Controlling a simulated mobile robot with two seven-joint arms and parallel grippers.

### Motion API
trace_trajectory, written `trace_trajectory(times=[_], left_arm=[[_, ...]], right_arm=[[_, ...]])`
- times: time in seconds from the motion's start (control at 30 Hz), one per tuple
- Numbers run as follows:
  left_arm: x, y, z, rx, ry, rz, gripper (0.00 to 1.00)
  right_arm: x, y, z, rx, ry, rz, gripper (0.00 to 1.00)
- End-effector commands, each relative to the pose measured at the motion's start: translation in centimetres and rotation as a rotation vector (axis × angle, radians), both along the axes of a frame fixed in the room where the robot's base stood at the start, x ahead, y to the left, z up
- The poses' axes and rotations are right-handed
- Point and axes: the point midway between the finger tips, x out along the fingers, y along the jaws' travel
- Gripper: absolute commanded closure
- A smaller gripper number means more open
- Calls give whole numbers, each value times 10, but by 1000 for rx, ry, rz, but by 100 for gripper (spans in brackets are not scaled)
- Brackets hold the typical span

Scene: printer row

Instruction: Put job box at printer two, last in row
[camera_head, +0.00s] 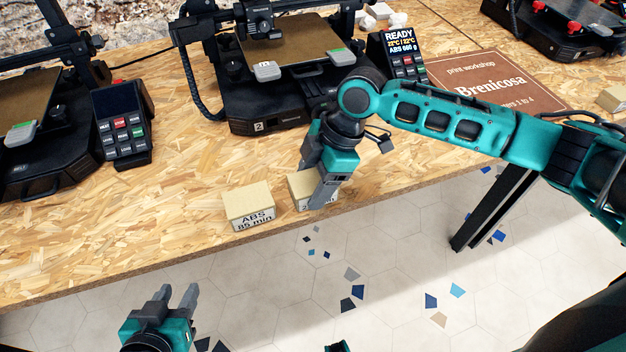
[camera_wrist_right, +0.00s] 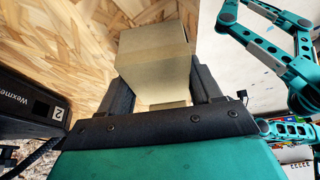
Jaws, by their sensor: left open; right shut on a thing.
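A tan job box (camera_head: 301,190) is at the table's front edge, in front of printer two (camera_head: 290,80). My right gripper (camera_head: 318,192) is shut on this box, which fills the space between the fingers in the right wrist view (camera_wrist_right: 155,60). Its label is mostly hidden by the finger. Another job box (camera_head: 249,206), labelled "ABS 85 min", stands on the table just left of it, with a narrow gap. My left gripper (camera_head: 178,298) is open and empty, over the floor in front of the table.
Printer two's screen (camera_head: 400,50) reads READY, ABS. Another printer (camera_head: 40,120) with a control panel (camera_head: 122,122) stands at left. Another box (camera_head: 612,99) is at the far right. The wooden table (camera_head: 170,215) is clear left of the ABS box.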

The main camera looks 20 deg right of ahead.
Motion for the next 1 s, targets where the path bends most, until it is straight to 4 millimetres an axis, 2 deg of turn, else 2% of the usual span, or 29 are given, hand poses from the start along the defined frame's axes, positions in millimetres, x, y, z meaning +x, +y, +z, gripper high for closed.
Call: trace_trajectory(times=[0.17,0.2,0.47,0.77,0.87,1.0], left_arm=[[1,0,2,0,-4,0,57],[1,0,2,0,-4,0,57],[1,1,2,1,-4,1,57],[1,3,0,5,0,5,57],[0,3,2,6,2,5,57],[0,5,7,10,-2,8,57]], right_arm=[[0,0,0,1,-1,0,71],[0,0,-1,0,0,0,35],[0,0,-1,0,0,0,11],[1,-1,3,0,-2,-1,11],[1,-5,15,0,-3,-2,11],[2,-16,41,-1,-4,-3,11]])
